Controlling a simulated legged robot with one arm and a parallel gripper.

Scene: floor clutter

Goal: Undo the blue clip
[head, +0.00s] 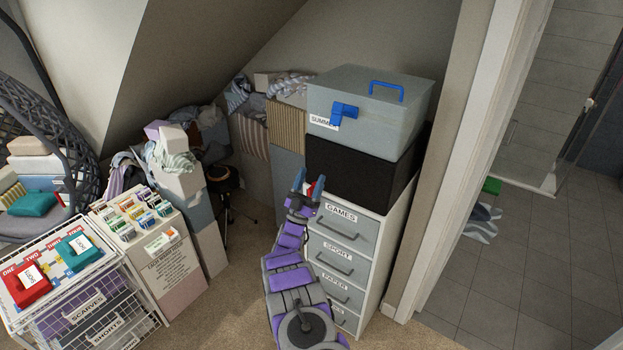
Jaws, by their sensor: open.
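The blue clip (344,111) sits on the front of a translucent grey box (400,118), across the seam between lid and body, beside a label reading SUMMER. Whether it is fastened cannot be made out. The box has a blue handle (387,88) on its lid and stands on a black box (350,168) on top of a drawer unit. My gripper (308,184) is open, below and left of the clip, in front of the black box's lower left corner. It is apart from the clip, and nothing shows clearly between its fingers.
The drawer unit (343,232) carries labels such as GAMES and SPORT. A door frame (455,150) stands close on the right. Piled clothes and boxes (180,170) fill the left, with a wire basket unit (90,318) in front. Carpet (225,310) is clear left of my arm.

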